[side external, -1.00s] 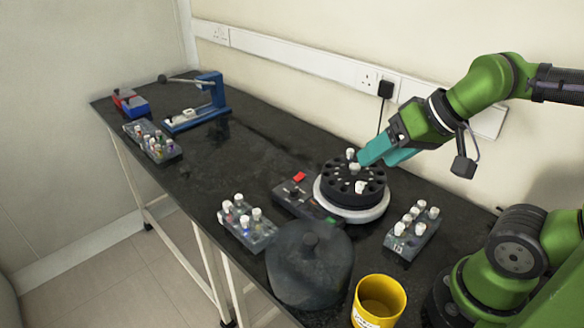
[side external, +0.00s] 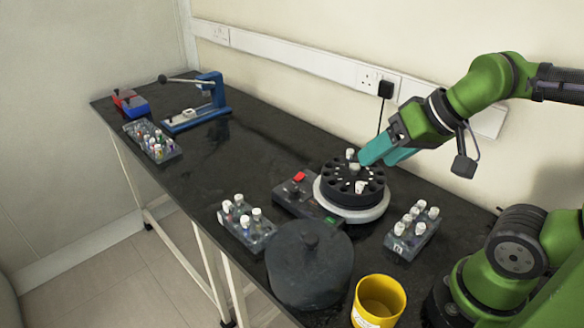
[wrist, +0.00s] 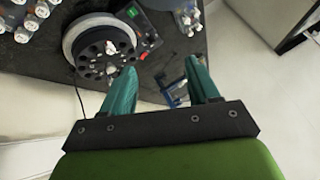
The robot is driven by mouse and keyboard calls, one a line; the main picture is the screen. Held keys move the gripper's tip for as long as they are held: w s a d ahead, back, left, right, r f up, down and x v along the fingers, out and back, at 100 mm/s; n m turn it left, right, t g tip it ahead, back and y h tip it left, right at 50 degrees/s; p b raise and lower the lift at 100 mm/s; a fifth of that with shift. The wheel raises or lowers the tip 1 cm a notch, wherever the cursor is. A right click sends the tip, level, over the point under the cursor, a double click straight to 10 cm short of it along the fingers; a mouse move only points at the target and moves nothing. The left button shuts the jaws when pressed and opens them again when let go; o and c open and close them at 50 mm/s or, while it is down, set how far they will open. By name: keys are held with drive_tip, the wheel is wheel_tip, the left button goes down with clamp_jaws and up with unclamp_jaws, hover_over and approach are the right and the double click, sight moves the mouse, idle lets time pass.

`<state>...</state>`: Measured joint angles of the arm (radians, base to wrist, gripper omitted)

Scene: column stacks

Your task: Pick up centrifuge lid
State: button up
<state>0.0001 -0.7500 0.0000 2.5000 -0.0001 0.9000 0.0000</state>
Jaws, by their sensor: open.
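The centrifuge lid (side external: 309,262) is a dark grey dome with a small knob on top. It lies on the bench at the front in the side view, left of the yellow cup. My gripper (side external: 366,156) is open and empty, with teal fingers, above the back edge of the uncovered centrifuge rotor (side external: 340,186). The lid is well away from my gripper, toward the front left. In the wrist view my gripper (wrist: 160,75) has its fingers apart, and the rotor (wrist: 92,46) shows to their left. The lid cannot be made out in the wrist view.
A yellow cup (side external: 392,295) stands right of the lid. Vial racks stand left (side external: 252,238) and right (side external: 398,246) of the centrifuge. A blue press (side external: 216,95), another vial rack (side external: 160,150) and a red-blue item (side external: 131,104) stand at the far left. The mid-left bench is clear.

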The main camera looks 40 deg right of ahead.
drive_tip(key=r+m+g+h, duration=0.2)
drive_tip(key=m+g, duration=0.3)
drive_tip(key=g, duration=0.2)
hover_over(311, 238)
wheel_tip(311, 238, down, 16)
drive_tip(key=shift+f, duration=0.25)
clamp_jaws()
idle(0.4)
